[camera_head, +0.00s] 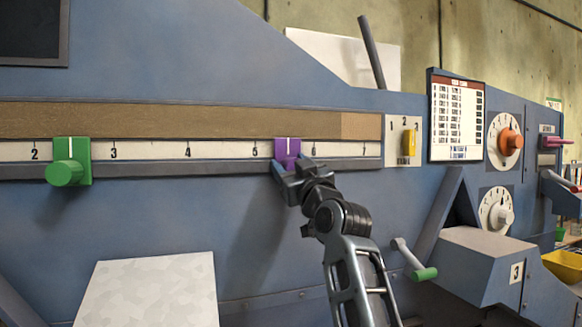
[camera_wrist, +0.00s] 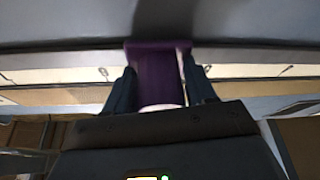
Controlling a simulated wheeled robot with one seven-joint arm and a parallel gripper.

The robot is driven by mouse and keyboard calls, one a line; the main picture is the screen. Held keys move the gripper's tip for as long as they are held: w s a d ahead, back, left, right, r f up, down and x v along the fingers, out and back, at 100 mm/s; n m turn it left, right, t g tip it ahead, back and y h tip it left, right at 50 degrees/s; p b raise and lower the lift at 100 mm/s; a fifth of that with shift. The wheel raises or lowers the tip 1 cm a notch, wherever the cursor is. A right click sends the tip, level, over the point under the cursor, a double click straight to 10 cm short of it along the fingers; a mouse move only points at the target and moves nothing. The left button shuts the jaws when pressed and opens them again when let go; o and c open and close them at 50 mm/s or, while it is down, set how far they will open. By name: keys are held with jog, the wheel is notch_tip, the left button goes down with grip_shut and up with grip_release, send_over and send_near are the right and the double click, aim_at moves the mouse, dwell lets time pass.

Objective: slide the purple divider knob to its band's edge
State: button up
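The purple divider knob (camera_head: 288,150) sits on the numbered scale strip (camera_head: 221,150), between the marks 5 and 6. A white line runs down its upper plate. My gripper (camera_head: 292,172) is at the knob and covers its lower part in the head view. In the wrist view the purple knob (camera_wrist: 158,75) lies between the two dark fingers of my gripper (camera_wrist: 160,88), with a finger close on each side. Contact on both sides cannot be clearly made out. A tan band (camera_head: 180,120) runs above the scale and turns a lighter tan near its right end.
A green divider knob (camera_head: 66,173) sits between 2 and 3 on the same rail. A yellow switch (camera_head: 409,144), an orange dial (camera_head: 510,141) and a white dial (camera_head: 496,210) are to the right. A green-handled crank (camera_head: 424,273) juts out low right of my arm.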

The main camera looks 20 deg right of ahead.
grip_shut()
jog(key=d+b, duration=0.6)
jog(key=d, duration=0.7)
jog(key=shift+d+f+b, duration=0.1)
jog(key=shift+f+b, duration=0.05)
jog(key=shift+b, duration=0.2)
jog(key=shift+d, duration=0.45)
jog(key=shift+o, duration=1.5)
grip_release()
jog(key=b+v, duration=0.1)
jog(key=v, duration=0.6)
jog(key=shift+s, duration=0.4)
